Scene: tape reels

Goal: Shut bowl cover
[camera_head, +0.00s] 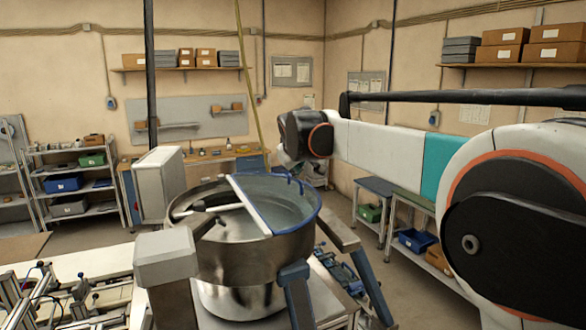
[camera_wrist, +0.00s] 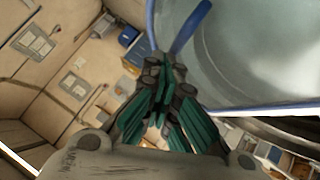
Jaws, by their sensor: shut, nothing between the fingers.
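The metal bowl (camera_head: 250,250) stands in front of me in a frame. Its cover (camera_head: 282,195) is a clear, blue-rimmed half pane over the right part, along a pale straight bar. I cannot tell whether it lies flush or is slightly raised. The left part of the bowl is open. A blue handle (camera_head: 291,176) stands at the cover's far edge; it also shows in the wrist view (camera_wrist: 188,28). My gripper (camera_head: 290,165) is beside this handle at the far rim. In the wrist view my gripper (camera_wrist: 163,68) is shut and empty, its tips close to the blue rim and handle; contact is unclear.
A grey post (camera_head: 168,262) and blue-grey frame arms (camera_head: 297,290) stand around the bowl. A white box (camera_head: 160,182) stands behind it at left. A bench with metal fixtures (camera_head: 70,295) is at front left. Open floor shows at right, before the side benches.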

